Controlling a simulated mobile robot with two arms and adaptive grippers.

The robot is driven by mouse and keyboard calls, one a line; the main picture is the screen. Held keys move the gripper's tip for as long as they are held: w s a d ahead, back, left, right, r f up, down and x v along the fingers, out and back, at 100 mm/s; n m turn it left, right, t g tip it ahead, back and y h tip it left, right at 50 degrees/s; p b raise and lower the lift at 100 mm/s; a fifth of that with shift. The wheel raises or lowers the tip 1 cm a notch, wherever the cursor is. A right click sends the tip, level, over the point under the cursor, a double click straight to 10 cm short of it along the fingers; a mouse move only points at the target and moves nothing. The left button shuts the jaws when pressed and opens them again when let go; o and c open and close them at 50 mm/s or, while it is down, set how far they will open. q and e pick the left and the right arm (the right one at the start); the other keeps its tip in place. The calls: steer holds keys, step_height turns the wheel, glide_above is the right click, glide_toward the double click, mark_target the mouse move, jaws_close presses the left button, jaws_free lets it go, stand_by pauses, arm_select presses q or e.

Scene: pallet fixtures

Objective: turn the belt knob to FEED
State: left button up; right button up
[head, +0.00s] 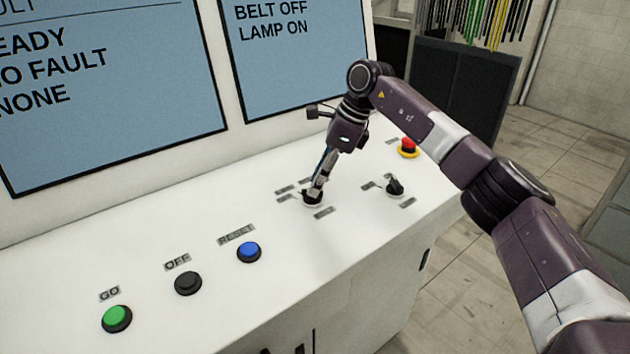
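A black rotary knob (313,202) sits on the sloping white console, with several small labels around it that are too small to read. My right gripper (317,190) points down at this knob, and its fingertips reach it and hide most of its top. The fingers look close together, but I cannot tell whether they are closed on the knob. A second black knob (395,187) stands to the right, free of the gripper, with its own unreadable labels. The right screen (296,55) reads BELT OFF and LAMP ON. My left gripper is not in view.
Green GO (117,318), black OFF (188,283) and blue RESET (249,252) buttons line the white console (215,215) at front left. A red emergency button (408,147) on a yellow base is beyond the second knob, near my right arm. The left screen (105,85) stands behind.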

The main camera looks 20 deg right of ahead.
steer(key=shift+x, duration=0.95)
steer(key=shift+w, duration=0.15)
steer(key=shift+c, duration=1)
steer(key=shift+d, duration=0.1)
jaws_close()
